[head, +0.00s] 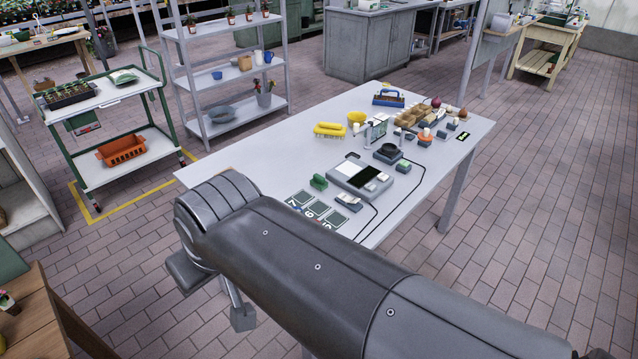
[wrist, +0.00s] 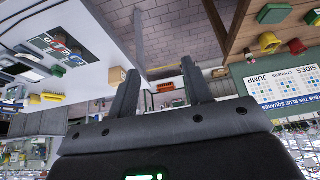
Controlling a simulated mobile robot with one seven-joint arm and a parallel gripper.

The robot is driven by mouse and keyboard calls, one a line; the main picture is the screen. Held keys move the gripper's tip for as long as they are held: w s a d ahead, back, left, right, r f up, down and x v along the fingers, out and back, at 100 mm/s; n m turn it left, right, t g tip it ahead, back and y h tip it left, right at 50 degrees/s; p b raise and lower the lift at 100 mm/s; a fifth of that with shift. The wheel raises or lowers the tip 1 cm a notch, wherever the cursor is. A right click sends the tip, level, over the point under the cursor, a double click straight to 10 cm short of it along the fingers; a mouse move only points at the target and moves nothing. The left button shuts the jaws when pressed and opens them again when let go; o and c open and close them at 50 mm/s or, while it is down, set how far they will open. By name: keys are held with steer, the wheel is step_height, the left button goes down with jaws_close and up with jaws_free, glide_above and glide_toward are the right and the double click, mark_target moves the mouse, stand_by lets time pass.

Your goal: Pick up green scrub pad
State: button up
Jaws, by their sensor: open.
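A small dark green block, which looks like the green scrub pad (head: 318,182), lies on the grey table near its front edge, left of a grey and white device. A small green item, perhaps the same pad, shows at the left of the wrist view (wrist: 58,71). Another small green-topped block (head: 403,166) sits further right on the table. My gripper (wrist: 158,88) is open, with its two fingers apart and nothing between them. It is away from the pad. In the head view my arm hides most of my gripper and part of the table's near left side.
The table (head: 270,150) also holds a yellow brush (head: 329,130), a yellow cup (head: 356,117), numbered tiles (head: 318,208) and dark cables. Its left part is mostly clear. A green-framed cart (head: 140,138) and a grey shelf (head: 215,87) stand beyond. A wooden table (head: 35,315) is at lower left.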

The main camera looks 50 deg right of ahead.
steer(key=w+d+r, duration=0.2)
steer(key=w+d, duration=0.5)
steer(key=w, duration=0.5)
steer(key=g, duration=0.1)
glide_above(320, 176)
steer(key=s, duration=0.4)
step_height(320, 176, down, 21)
steer(key=x, duration=0.5)
steer(key=shift+w+a+f, duration=0.1)
steer(key=shift+a+f, duration=0.15)
steer(key=shift+f, duration=0.05)
steer(key=x, duration=0.5)
steer(key=shift+w+d, duration=0.1)
steer(key=shift+d, duration=0.05)
steer(key=c, duration=0.7)
steer(key=shift+c, duration=0.2)
